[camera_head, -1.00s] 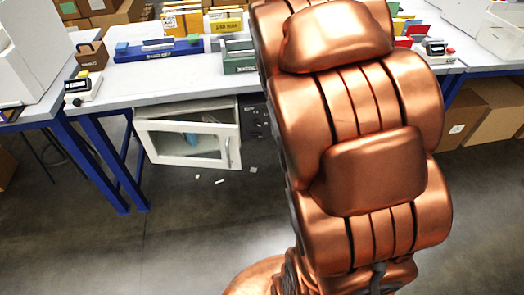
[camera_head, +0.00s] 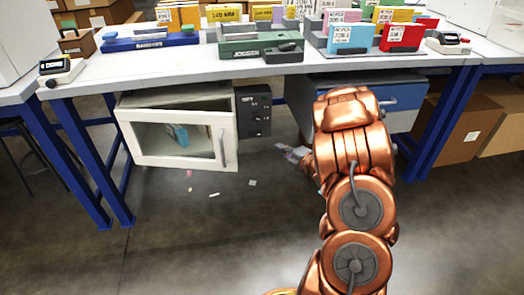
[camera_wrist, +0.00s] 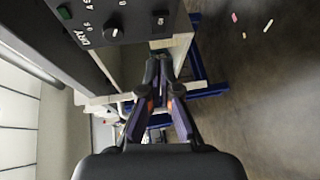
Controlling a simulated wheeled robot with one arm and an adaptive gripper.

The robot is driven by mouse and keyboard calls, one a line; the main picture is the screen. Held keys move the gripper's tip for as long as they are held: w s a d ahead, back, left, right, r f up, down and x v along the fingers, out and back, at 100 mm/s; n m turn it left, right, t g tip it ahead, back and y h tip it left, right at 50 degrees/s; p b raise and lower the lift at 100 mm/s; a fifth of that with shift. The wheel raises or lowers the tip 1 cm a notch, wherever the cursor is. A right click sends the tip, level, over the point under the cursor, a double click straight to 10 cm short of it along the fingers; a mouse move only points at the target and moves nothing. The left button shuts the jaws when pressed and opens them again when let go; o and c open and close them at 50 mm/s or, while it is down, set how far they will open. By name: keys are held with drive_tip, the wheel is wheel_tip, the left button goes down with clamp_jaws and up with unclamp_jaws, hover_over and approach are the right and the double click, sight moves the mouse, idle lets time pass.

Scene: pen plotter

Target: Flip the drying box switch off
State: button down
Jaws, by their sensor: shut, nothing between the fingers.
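The drying box is a white cabinet (camera_head: 226,150) with a glass door, under the table in the head view. Its dark control panel (camera_head: 253,112) faces out on its right side. In the wrist view the panel (camera_wrist: 135,25) fills the upper left, rotated, with a black knob (camera_wrist: 112,33), a green element (camera_wrist: 64,12) and a small light-marked part (camera_wrist: 160,20) that may be the switch. Its on or off position cannot be read. My gripper (camera_wrist: 158,66) is shut and empty, its tips close to the panel's edge in this view. In the head view my gripper (camera_head: 291,152) is right of and below the panel.
A blue and grey cabinet (camera_head: 400,97) stands under the table behind my arm. Blue table legs (camera_head: 90,165) flank the space. Small scraps (camera_head: 214,194) lie on the floor. Trays and boxes with coloured cards crowd the white tabletop (camera_head: 180,67).

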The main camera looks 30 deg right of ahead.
drive_tip(key=shift+s+a+f+n+t+y+b, duration=0.3)
drive_tip(key=shift+s+f+t+y+b, duration=0.15)
drive_tip(key=shift+f, duration=0.2)
drive_tip(key=shift+s+a+f+n+t+y+b, duration=0.25)
drive_tip(key=shift+s+f+t+y+b, duration=0.1)
drive_tip(key=shift+s+f+t+b, duration=0.2)
drive_tip(key=shift+w, duration=0.2)
drive_tip(key=b, duration=0.2)
approach(255, 134)
drive_tip(key=w+a, duration=0.3)
drive_tip(key=shift+w+d+r+b, duration=0.1)
drive_tip(key=shift+w+d+b, duration=0.35)
drive_tip(key=shift+w, duration=0.3)
drive_tip(key=shift+w+d+r+b, duration=0.1)
drive_tip(key=shift+w+d+b, duration=0.2)
drive_tip(key=shift+w+d, duration=0.35)
drive_tip(key=shift+a, duration=0.1)
drive_tip(key=shift+w, duration=0.1)
